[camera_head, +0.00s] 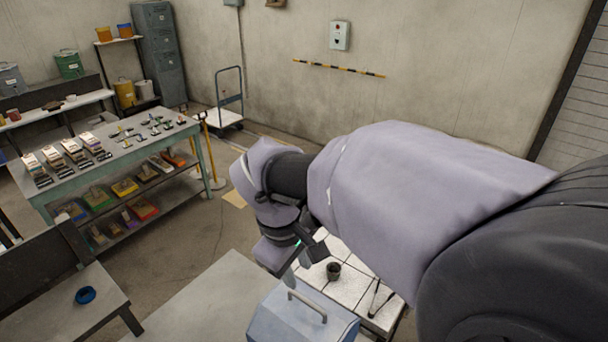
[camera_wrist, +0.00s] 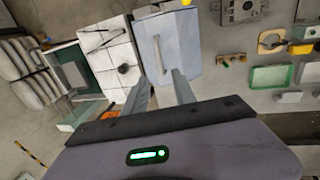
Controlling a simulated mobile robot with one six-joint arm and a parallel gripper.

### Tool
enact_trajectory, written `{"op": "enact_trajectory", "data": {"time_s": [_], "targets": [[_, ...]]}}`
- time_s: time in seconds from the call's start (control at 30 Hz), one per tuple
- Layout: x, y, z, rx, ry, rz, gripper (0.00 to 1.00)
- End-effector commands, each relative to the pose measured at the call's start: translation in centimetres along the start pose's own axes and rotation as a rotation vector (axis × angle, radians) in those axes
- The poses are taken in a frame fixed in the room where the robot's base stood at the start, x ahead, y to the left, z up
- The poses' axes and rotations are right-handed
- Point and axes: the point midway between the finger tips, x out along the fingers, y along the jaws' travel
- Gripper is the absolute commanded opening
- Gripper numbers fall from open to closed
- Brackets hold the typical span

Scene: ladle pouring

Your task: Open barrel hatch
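The barrel hatch is a pale blue-grey lid (camera_head: 270,322) with a raised bar handle (camera_head: 308,304), at the bottom centre of the head view. It looks closed. In the wrist view the lid (camera_wrist: 186,50) is at top centre, its handle (camera_wrist: 158,54) running up from between the fingers. My gripper (camera_head: 297,270) is above the far side of the lid in the head view. Its two fingers (camera_wrist: 160,80) are spread apart with nothing held between them. The handle's near end lines up with the finger gap; I cannot tell the height between them.
A white tiled surface (camera_head: 345,258) with a dark cup (camera_head: 333,271) and a tong-like tool is beside the lid. A workbench (camera_head: 150,150) with moulds and tools stands at left. A grey table (camera_head: 50,315) holds a blue ring (camera_head: 85,295). Floor between them is clear.

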Motion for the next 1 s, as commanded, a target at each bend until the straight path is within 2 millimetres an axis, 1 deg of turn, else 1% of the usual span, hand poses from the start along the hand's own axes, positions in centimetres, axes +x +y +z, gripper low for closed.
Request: {"op": "enact_trajectory", "data": {"time_s": [0.03, 0.2, 0.4, 0.5, 0.6, 0.7, 0.97, 1.0], "targets": [[1.6, -0.1, 0.1, 0.001, -0.003, -0.001, 0.32], [5.8, -0.1, 0.1, 0.003, -0.003, -0.002, 0.32], [10.5, 0.0, 0.1, 0.005, -0.002, -0.002, 0.32], [12.3, 0.0, 0.1, 0.005, 0.000, -0.001, 0.32], [13.4, 0.0, 0.1, 0.004, 0.000, -0.001, 0.32], [14.0, 0.0, 0.0, 0.004, 0.002, -0.001, 0.32], [14.1, 0.0, 0.0, 0.005, 0.002, 0.000, 0.32], [14.1, 0.0, 0.0, 0.005, 0.002, 0.000, 0.27]]}}
